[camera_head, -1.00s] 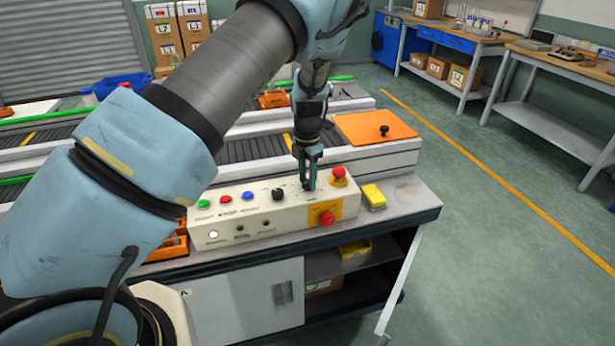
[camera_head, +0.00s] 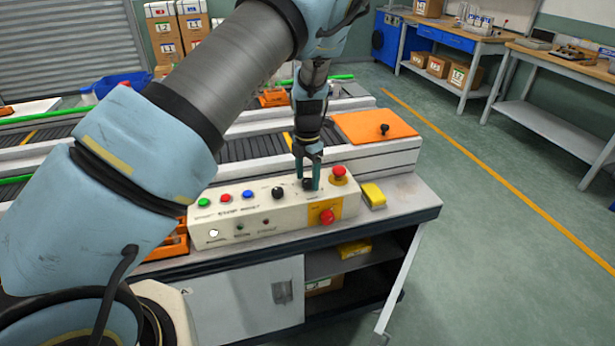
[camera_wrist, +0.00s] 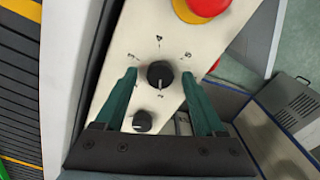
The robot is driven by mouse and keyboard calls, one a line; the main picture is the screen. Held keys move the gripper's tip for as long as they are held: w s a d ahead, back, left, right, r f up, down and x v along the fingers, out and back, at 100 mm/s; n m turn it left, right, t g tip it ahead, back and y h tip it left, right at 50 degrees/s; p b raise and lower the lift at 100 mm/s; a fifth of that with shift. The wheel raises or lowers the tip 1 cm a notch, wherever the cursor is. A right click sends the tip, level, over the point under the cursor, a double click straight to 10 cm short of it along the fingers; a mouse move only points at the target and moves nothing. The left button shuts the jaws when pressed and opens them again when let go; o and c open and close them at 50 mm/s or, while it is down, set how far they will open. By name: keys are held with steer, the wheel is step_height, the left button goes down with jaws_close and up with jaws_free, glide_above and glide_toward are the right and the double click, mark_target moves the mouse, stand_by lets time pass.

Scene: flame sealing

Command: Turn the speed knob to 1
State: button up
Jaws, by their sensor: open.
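A cream control box (camera_head: 240,218) stands on the bench with green, red and blue buttons and two black knobs on top. My gripper (camera_head: 307,186) points down over the right-hand black knob (camera_head: 308,183). In the wrist view my gripper (camera_wrist: 160,88) is open, its two green fingers on either side of this round black knob (camera_wrist: 160,74) and apart from it. Small marks surround the knob; they are too blurred to read surely. Its pale pointer line faces the lower edge of the wrist view. The second black knob (camera_head: 278,194) sits to the left; it also shows in the wrist view (camera_wrist: 143,121).
A red mushroom button (camera_head: 339,171) stands close to the right of my gripper. A red rotary switch (camera_head: 327,217) is on the box's front. A yellow block (camera_head: 373,195) lies right of the box. Conveyor belts (camera_head: 250,147) run behind.

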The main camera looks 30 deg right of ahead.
mark_target(307, 180)
step_height(307, 180, up, 11)
steer(key=b, duration=0.3)
steer(key=shift+f, duration=0.15)
stand_by(0.3)
